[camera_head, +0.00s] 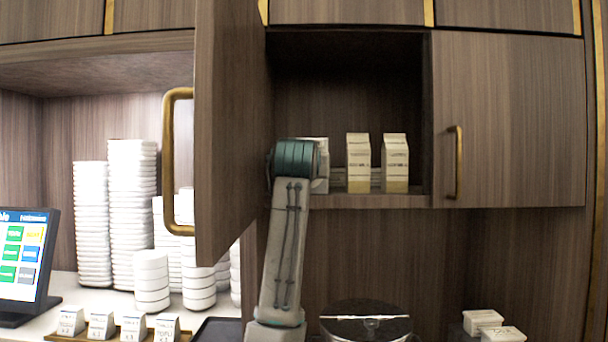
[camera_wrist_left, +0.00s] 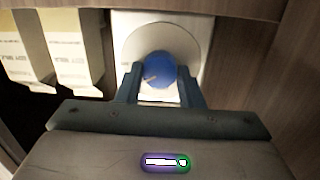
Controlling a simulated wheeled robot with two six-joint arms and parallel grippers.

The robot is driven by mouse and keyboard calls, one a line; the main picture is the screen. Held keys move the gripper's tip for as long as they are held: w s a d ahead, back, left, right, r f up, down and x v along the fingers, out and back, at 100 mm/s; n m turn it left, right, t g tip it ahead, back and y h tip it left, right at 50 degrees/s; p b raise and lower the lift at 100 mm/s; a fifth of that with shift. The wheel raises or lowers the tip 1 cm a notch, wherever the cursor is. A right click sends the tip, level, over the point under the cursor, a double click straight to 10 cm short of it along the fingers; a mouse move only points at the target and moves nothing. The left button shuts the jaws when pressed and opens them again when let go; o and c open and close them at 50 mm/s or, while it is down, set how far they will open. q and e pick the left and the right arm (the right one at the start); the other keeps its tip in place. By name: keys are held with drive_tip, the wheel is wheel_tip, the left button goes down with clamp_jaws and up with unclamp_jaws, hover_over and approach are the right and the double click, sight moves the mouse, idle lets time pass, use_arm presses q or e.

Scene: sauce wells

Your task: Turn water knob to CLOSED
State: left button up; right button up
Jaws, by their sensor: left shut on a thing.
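The water knob (camera_wrist_left: 161,69) is round and blue, set on a pale plate (camera_wrist_left: 187,24) with a round disc behind it. In the left wrist view my left gripper (camera_wrist_left: 160,84) has one finger on each side of the knob and is shut on it. A small pale mark shows at the knob's lower left; I cannot read any CLOSED label. In the head view my left forearm and wrist reach up to the open cabinet and hide the knob and the fingers. My right gripper is not in view.
Two cartons (camera_head: 358,162) (camera_head: 395,162) stand on the cabinet shelf to the right of my wrist. The open cabinet door (camera_head: 230,130) stands close on the left. Stacked white dishes (camera_head: 132,215) and a screen (camera_head: 24,258) are further left.

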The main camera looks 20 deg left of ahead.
use_arm(q)
drive_tip(key=shift+w+d+f+m+y+b, duration=0.15)
drive_tip(key=shift+m+b, duration=0.2)
drive_tip(key=shift+m, duration=0.6)
drive_tip(key=shift+s+m+y+b, duration=0.1)
drive_tip(key=shift+m+b, duration=0.2)
drive_tip(key=shift+m, duration=0.6)
drive_tip(key=shift+w+d+f+m+y+b, duration=0.15)
drive_tip(key=shift+m+b, duration=0.2)
drive_tip(key=shift+m, duration=0.6)
drive_tip(key=shift+s+a, duration=0.1)
drive_tip(key=o, duration=1)
drive_tip(key=shift+r, duration=0.1)
drive_tip(key=shift+c, duration=0.2)
drive_tip(key=shift+s+r, duration=0.1)
